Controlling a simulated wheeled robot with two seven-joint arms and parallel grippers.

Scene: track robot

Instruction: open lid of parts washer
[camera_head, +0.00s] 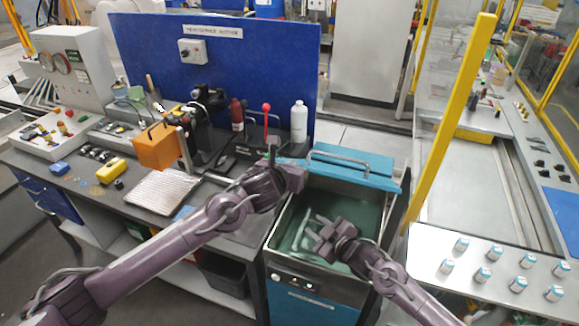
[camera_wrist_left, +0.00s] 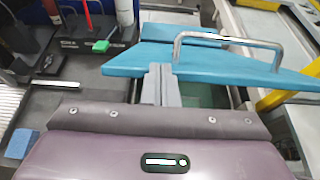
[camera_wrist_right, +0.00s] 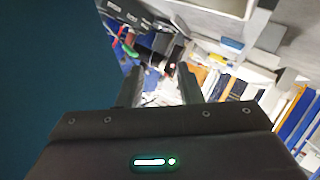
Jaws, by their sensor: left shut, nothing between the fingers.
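The parts washer (camera_head: 305,297) is a steel and teal cabinet with its green basin (camera_head: 352,212) open to view. Its teal lid (camera_head: 379,180) is raised at the back, with a metal bar handle (camera_head: 340,159); its exact angle is hard to tell. The lid (camera_wrist_left: 215,66) and handle (camera_wrist_left: 230,41) also show in the left wrist view. My left gripper (camera_head: 272,156) is shut and empty at the lid's left end; its fingers (camera_wrist_left: 160,84) overlap the lid, contact unclear. My right gripper (camera_head: 316,226) is open and empty over the basin; its fingers (camera_wrist_right: 160,82) are apart.
A workbench (camera_head: 75,181) with an orange box (camera_head: 155,148), a ribbed metal tray (camera_head: 160,190) and a white bottle (camera_head: 299,121) stands left. A blue panel (camera_head: 262,55) rises behind. A yellow post (camera_head: 455,110) stands close on the right.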

